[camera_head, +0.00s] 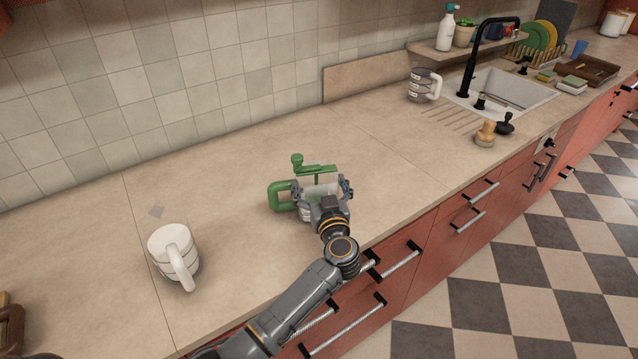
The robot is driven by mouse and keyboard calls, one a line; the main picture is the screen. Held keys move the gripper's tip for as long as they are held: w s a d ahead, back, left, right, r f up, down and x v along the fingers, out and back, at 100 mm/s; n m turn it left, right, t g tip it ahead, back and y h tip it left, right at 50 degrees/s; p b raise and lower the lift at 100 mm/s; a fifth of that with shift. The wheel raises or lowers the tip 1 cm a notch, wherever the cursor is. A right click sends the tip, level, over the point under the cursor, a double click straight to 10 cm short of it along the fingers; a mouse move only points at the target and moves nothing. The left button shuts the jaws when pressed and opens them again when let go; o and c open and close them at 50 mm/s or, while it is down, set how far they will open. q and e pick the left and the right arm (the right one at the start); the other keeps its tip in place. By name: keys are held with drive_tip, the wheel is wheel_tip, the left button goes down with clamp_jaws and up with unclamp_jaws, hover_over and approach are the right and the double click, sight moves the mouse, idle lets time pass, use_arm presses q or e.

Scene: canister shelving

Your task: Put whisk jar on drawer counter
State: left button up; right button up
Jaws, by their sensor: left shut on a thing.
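The whisk jar (278,196) has a green side handle, a green top with a crank knob, and a clear body. It is upright over the middle of the drawer counter (240,240), near the front edge. My left gripper (323,190) is shut around the jar's body from the front side. The gripper hides much of the body and the jar's base, so I cannot tell whether the base touches the counter. My right gripper is not in view.
A white mug-like jug (172,252) stands on the counter at left. A clear measuring jug (422,86) stands by the sink (510,95). A wooden stamper-like tool (485,134) is near the front edge at right. The counter around the whisk jar is clear.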

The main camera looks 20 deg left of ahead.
use_arm(q)
drive_tip(key=shift+r, duration=0.1)
drive_tip(key=o, duration=1.5)
drive_tip(key=shift+c, duration=0.2)
drive_tip(key=shift+s, duration=0.1)
drive_tip(key=b+v, duration=0.1)
drive_tip(key=v, duration=1.1)
